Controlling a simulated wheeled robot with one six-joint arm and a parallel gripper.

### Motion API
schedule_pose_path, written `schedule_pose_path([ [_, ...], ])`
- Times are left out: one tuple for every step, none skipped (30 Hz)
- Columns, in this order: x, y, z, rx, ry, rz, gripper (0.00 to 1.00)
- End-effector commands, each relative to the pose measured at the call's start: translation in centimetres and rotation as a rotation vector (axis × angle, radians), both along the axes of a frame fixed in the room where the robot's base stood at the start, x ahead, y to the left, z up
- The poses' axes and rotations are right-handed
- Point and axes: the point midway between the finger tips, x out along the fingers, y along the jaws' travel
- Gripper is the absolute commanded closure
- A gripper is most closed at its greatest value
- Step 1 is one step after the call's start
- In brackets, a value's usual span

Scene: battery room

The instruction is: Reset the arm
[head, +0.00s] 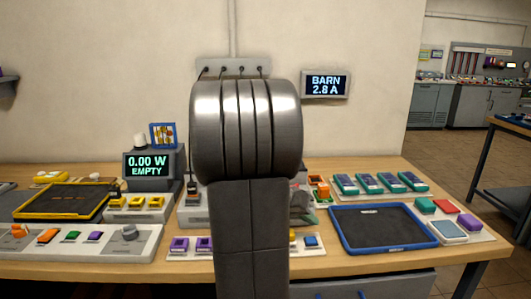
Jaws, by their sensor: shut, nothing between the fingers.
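My own arm (248,150) rises through the middle of the head view, with a broad ribbed metal joint above a dark grey link. I see no fingers of my gripper; the arm's end is not visible in this view. The arm covers the middle of the wooden workbench (330,262) and part of what stands there.
Left are a display reading 0.00 W EMPTY (149,166), a yellow-edged black tray (62,202) and a control panel (80,241). Right are a blue-rimmed tray (383,249) and several teal-and-white modules (370,182). A wall display reads BARN 2.8 A (325,84). Floor shows at far right.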

Motion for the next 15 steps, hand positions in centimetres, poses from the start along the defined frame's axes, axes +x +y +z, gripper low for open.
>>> schedule_pose_path([
  [0.0,0.0,0.5,0.0,0.004,0.001,1.0],
  [-0.1,0.0,0.4,0.0,0.005,0.001,1.0],
  [-0.1,0.0,0.4,0.0,0.005,0.0,1.0],
  [-0.1,0.0,0.5,-0.001,0.005,0.001,1.0],
  [-0.1,0.0,0.4,0.0,0.004,0.001,1.0],
  [-0.1,0.1,0.4,0.001,0.004,0.001,1.0],
  [-0.1,0.1,0.3,0.002,0.005,0.001,1.0],
  [-0.2,0.1,0.3,0.001,0.006,0.001,1.0],
  [-0.1,0.1,1.1,0.002,0.0,0.001,1.0],
  [-0.1,0.1,1.8,0.002,-0.001,0.0,1.0],
  [0.0,0.1,2.4,0.003,-0.002,0.001,1.0],
  [0.0,0.1,3.1,0.002,-0.003,0.001,1.0],
  [0.0,0.1,3.6,0.002,-0.002,0.001,1.0],
  [-0.1,0.1,4.0,0.002,-0.001,0.0,1.0],
  [-0.1,0.1,4.5,0.002,-0.001,0.0,1.0],
])
